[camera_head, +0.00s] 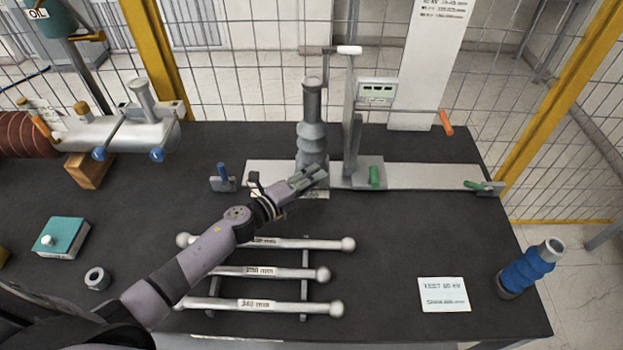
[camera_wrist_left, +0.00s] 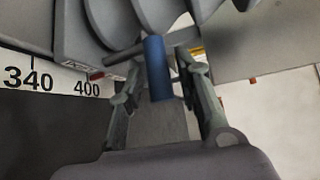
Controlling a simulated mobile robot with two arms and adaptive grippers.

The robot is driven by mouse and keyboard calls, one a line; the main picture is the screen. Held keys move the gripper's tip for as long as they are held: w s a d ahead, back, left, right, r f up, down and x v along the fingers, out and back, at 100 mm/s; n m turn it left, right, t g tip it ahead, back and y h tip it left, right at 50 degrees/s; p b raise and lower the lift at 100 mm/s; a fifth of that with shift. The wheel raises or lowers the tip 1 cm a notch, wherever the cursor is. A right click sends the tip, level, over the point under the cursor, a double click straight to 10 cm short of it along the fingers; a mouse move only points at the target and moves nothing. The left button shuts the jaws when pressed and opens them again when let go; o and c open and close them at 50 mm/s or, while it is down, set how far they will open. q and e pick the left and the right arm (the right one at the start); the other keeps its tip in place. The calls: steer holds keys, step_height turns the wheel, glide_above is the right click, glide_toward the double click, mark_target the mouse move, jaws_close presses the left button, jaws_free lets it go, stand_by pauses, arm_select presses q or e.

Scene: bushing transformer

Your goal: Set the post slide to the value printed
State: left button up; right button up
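The grey ribbed post (camera_head: 312,125) stands on the pale rail (camera_head: 430,177) at the back of the table. In the left wrist view, the ribbed post (camera_wrist_left: 150,18) fills the top, beside a scale (camera_wrist_left: 60,82) reading 340 and 400. My left gripper (camera_head: 316,172) is low at the front of the post. In the wrist view, its fingers (camera_wrist_left: 160,88) are apart on either side of a blue handle (camera_wrist_left: 157,66), with gaps visible. A white card (camera_head: 443,294) lies front right; its first line seems to read TEST 80 KV, the rest is too small. My right gripper is out of view.
Several labelled rods (camera_head: 260,272) lie in front. A blue insulator (camera_head: 530,268) is at the right edge. A teal box (camera_head: 60,237) is at left.

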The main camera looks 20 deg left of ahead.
arm_select(q)
jaws_close()
stand_by(0.5)
